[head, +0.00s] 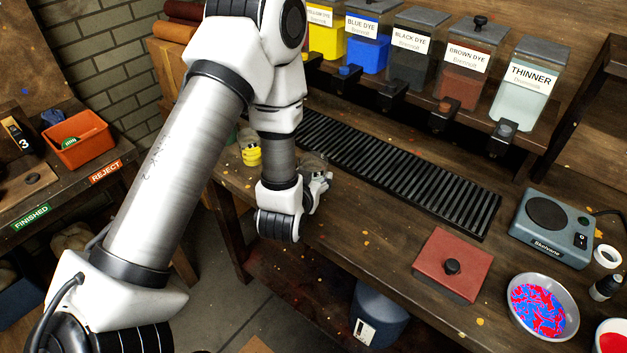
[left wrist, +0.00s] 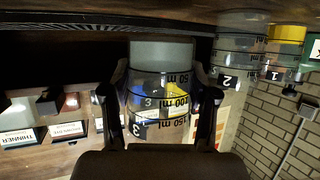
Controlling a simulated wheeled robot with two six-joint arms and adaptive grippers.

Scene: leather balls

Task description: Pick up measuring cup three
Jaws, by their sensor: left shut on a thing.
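Measuring cup three (left wrist: 158,85) is a clear cup with black ml marks and a 3, seen upside down in the left wrist view. My left gripper (left wrist: 162,103) is shut on it, with one dark finger on each side. In the head view my left gripper (head: 318,188) is low over the back-left part of the workbench, and my arm and gripper hide most of the cup. Whether the cup touches the bench is hard to tell. My right gripper is not in view.
Cups marked 2 (left wrist: 232,82) and 1 (left wrist: 275,73) stand beside the held cup. A yellow item (head: 250,155) sits left of my gripper. A slatted black rack (head: 400,170) runs behind, below the dye dispensers (head: 465,75).

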